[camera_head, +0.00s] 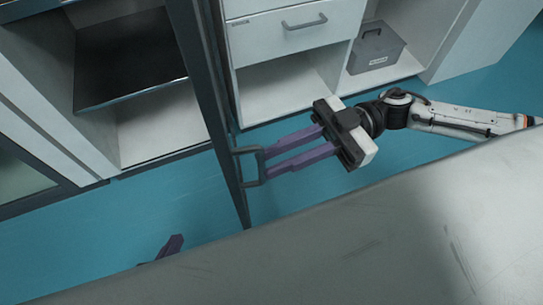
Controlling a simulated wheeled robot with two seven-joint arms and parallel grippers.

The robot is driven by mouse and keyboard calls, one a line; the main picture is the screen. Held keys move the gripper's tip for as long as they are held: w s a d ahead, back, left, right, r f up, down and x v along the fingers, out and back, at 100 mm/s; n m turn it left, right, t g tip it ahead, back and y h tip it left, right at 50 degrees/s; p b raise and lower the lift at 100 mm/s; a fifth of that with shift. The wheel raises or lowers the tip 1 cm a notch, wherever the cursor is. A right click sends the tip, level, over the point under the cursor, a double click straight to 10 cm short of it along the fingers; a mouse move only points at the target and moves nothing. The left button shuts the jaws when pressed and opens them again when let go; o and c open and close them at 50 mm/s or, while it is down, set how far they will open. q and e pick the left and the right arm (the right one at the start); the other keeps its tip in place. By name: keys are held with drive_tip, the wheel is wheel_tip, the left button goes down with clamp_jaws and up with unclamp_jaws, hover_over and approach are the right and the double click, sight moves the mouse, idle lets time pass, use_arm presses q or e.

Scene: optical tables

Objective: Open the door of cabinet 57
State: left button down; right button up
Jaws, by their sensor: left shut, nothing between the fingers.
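The cabinet door (209,85) stands swung out, seen nearly edge-on, with a dark bracket handle (263,169) on its right face. No number is readable on it. My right gripper (267,158), whose arm comes in from the right, has its purple fingers apart at the handle. The fingertips overlap the handle in the picture; whether they touch it I cannot tell. My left gripper (168,248) shows only purple fingertips low at the left, shut and empty, away from the door. The rest of it is hidden behind the grey surface.
An open cabinet interior (158,130) with a dark shelf (130,55) lies left of the door. Right of it are a white drawer (290,32) and open compartments, one holding a grey box (375,47). A large grey surface (330,245) fills the lower right. Blue floor (120,205) is clear between.

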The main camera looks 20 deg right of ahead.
use_arm(q)
drive_tip(key=shift+w+d+r, duration=0.1)
drive_tip(key=shift+w+r, duration=0.1)
drive_tip(key=shift+w, duration=0.2)
use_arm(e)
drive_tip(key=shift+a, duration=0.65)
clamp_jaws()
use_arm(q)
drive_tip(key=shift+d+f, duration=0.1)
use_arm(e)
drive_tip(key=shift+s+d, duration=0.15)
drive_tip(key=shift+d, duration=0.1)
